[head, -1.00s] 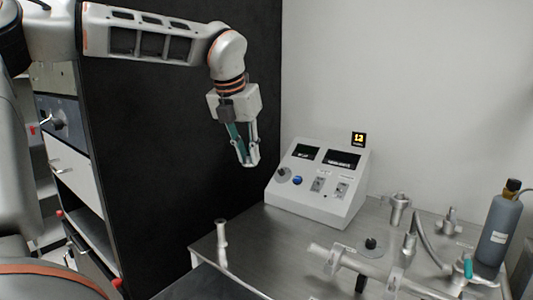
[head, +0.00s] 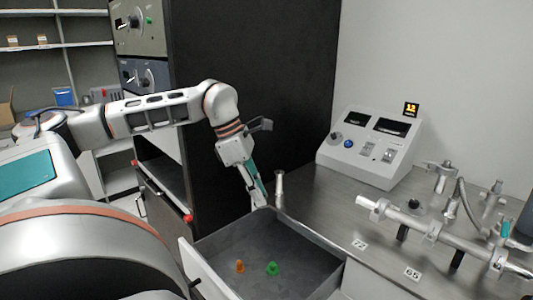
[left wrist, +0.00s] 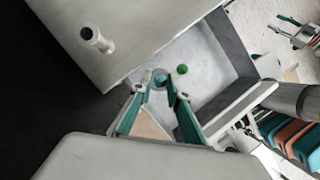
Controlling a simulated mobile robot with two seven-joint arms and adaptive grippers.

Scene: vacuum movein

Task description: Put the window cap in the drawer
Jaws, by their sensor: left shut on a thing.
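My left gripper (head: 264,204) hangs at the drawer's far edge in the head view, fingers pointing down. In the left wrist view its fingers (left wrist: 160,92) have a small round blue-grey piece (left wrist: 160,77) between their tips, which looks like the window cap. The gripper hides this piece in the head view. The drawer (head: 215,245) is pulled open below, a grey tray with light walls; it also shows in the left wrist view (left wrist: 235,98). What looks like my right gripper (left wrist: 298,34) is small at the upper right of the left wrist view; its opening is unclear.
An orange cap (head: 240,267) and a green cap (head: 272,268) lie in the drawer. An upright metal post (head: 280,188) stands on the steel bench (head: 325,205) close to the gripper. A control box (head: 370,150) and metal pipework (head: 430,232) stand farther right.

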